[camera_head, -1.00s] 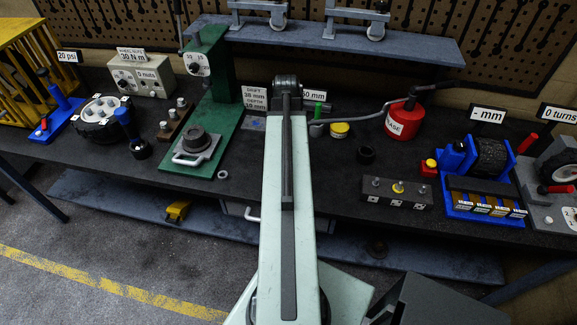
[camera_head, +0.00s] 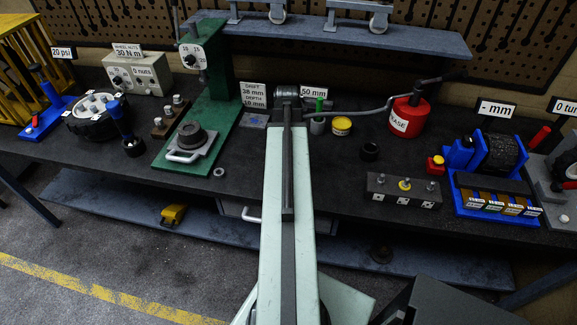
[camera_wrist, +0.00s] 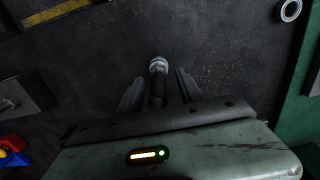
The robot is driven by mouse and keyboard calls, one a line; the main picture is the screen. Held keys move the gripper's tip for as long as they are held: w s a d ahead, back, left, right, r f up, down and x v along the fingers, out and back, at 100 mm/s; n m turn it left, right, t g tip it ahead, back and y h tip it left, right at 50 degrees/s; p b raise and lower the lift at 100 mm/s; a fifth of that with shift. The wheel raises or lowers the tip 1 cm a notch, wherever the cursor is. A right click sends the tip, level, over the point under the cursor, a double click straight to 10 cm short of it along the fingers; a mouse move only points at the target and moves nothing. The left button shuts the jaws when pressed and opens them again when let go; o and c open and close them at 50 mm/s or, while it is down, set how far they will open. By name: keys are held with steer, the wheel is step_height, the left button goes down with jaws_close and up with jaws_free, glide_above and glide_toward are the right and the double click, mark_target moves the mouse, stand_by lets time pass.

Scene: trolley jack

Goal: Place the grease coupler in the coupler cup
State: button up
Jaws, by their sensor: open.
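What looks like the grease coupler (camera_wrist: 158,65), a pale metal tip on a dark stem, lies between the spread fingers of my gripper (camera_wrist: 158,88) in the wrist view. My gripper is open; I cannot tell whether either finger touches the stem. In the head view my own arm hides the gripper and the coupler. A hose (camera_head: 355,115) runs left from the red grease can (camera_head: 407,117) and passes behind my arm. A small black round cup (camera_head: 370,151), probably the coupler cup, stands on the bench right of my arm.
A grey holder (camera_head: 317,126) with a green piece and a yellow tin (camera_head: 341,126) stand close right of my arm. A block with several fittings (camera_head: 403,189) is at the bench front. The green press (camera_head: 205,110) stands left. A washer (camera_head: 219,172) lies near it.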

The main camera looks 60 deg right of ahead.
jaws_close()
step_height(320, 180, up, 10)
steer(key=p, duration=1)
steer(key=shift+r, duration=0.2)
steer(key=w, duration=0.2)
steer(key=w+p, duration=0.1)
steer(key=shift+a+r, duration=0.15)
steer(key=shift+r, duration=0.1)
